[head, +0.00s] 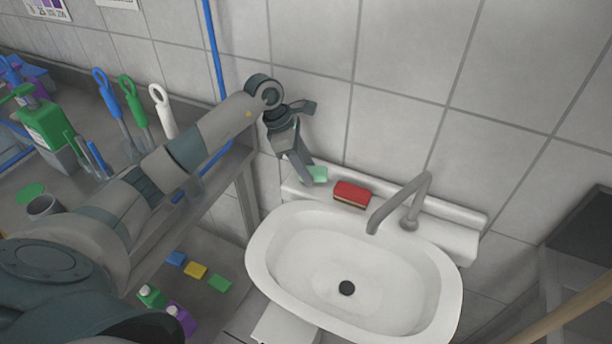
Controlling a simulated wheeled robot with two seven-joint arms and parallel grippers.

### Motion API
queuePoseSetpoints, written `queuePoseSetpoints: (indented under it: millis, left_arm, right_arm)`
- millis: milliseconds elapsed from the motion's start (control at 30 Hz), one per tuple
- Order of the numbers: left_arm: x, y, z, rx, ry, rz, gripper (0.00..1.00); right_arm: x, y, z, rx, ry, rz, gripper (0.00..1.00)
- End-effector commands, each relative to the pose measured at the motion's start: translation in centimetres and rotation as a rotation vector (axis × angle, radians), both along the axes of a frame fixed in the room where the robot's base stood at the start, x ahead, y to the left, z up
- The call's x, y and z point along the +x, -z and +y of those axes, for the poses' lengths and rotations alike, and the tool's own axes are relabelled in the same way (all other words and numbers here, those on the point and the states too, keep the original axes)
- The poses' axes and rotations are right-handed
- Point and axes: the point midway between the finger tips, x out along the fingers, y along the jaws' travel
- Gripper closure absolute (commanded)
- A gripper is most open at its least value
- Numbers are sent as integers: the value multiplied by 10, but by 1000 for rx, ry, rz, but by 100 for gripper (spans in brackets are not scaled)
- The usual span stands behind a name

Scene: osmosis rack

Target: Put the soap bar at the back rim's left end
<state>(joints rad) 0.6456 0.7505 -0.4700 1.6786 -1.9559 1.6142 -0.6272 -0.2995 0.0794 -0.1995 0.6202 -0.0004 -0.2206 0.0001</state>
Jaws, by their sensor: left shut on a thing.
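The soap bar (318,173) is pale green and sits at the left end of the sink's back rim (291,186). My left gripper (308,178) reaches down to it from above and is shut on it. The fingers hide part of the bar, and I cannot tell whether it rests fully on the rim. My right gripper is not in view.
A red and brown sponge (352,194) lies on the back rim just right of the soap bar. The grey faucet (402,205) stands further right. The white basin (345,260) is empty. A metal table with bottles and brushes stands at the left, and the tiled wall is close behind.

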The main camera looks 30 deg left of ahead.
Motion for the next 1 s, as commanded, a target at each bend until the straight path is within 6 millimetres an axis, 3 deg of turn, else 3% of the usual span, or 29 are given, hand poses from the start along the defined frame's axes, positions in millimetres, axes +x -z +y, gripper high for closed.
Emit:
queuePoseSetpoints:
  millis: [333, 767, 800, 1000]
  left_arm:
    - [0, 34, -1, -2, 0, 2, 90]
    - [0, 41, 0, 0, 0, 0, 90]
    - [0, 39, 0, 0, 0, 0, 55]
    - [0, 39, 0, 0, 0, 1, 55]
  right_arm:
    - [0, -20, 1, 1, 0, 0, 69]
    - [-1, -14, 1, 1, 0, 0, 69]
    - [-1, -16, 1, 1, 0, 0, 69]
    - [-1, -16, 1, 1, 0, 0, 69]
